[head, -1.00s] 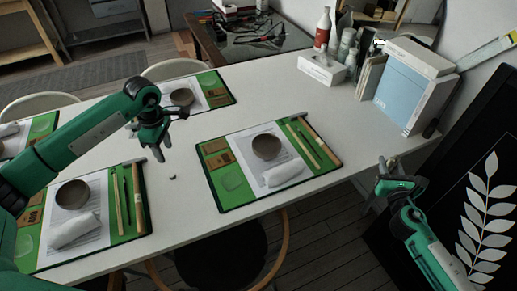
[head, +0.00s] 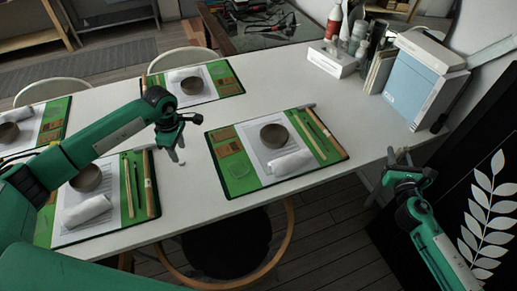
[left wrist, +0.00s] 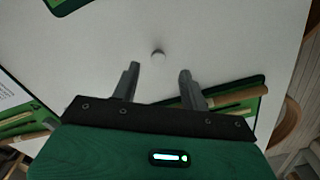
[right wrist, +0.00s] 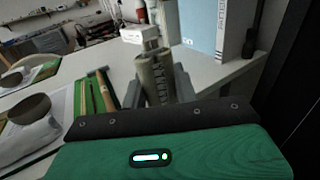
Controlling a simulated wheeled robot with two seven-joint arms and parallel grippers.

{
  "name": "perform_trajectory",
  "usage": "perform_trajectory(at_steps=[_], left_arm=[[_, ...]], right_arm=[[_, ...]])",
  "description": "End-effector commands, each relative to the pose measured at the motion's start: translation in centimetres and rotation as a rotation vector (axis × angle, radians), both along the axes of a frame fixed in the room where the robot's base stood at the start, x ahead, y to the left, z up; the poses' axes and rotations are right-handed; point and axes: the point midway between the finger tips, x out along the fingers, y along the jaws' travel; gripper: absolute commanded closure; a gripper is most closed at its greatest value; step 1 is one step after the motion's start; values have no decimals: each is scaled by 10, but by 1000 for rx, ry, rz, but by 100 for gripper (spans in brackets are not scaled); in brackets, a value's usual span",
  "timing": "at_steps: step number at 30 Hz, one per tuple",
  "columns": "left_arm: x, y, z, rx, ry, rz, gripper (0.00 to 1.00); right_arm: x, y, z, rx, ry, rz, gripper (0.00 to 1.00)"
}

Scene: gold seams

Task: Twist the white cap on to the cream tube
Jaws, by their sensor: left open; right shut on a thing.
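The white cap (head: 183,163) is a small pale piece lying on the white table, just by my left fingertips in the head view. In the left wrist view the cap (left wrist: 158,53) lies beyond the gap between the fingers, apart from them. My left gripper (head: 176,152) is open and empty, pointing down over the table; its two fingers (left wrist: 158,80) are well spread. My right gripper (right wrist: 162,95) is shut on the cream tube (right wrist: 152,75), which stands up between its fingers. In the head view my right gripper (head: 402,160) is beyond the table's right edge.
Green place mats (head: 237,172) with bowls (head: 273,135), rolled napkins (head: 291,163) and tools lie on the table. A white box (head: 331,59), bottles (head: 334,21) and a blue-white binder box (head: 421,82) stand at the back right. A dark stool is under the front edge.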

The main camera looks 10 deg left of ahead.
Motion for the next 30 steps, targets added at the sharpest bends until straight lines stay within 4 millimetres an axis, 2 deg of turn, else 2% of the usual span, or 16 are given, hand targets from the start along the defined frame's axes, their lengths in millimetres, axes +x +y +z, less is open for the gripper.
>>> perform_trajectory(at_steps=[8,14,19,30], left_arm=[[0,0,-2,0,1,0,55],[1,3,-29,0,5,1,55],[2,3,-49,0,2,0,55],[2,4,-52,0,0,0,55]], right_arm=[[0,0,1,0,0,0,94],[0,0,13,0,0,0,94],[0,0,15,0,0,0,94],[0,0,14,0,0,0,94]])
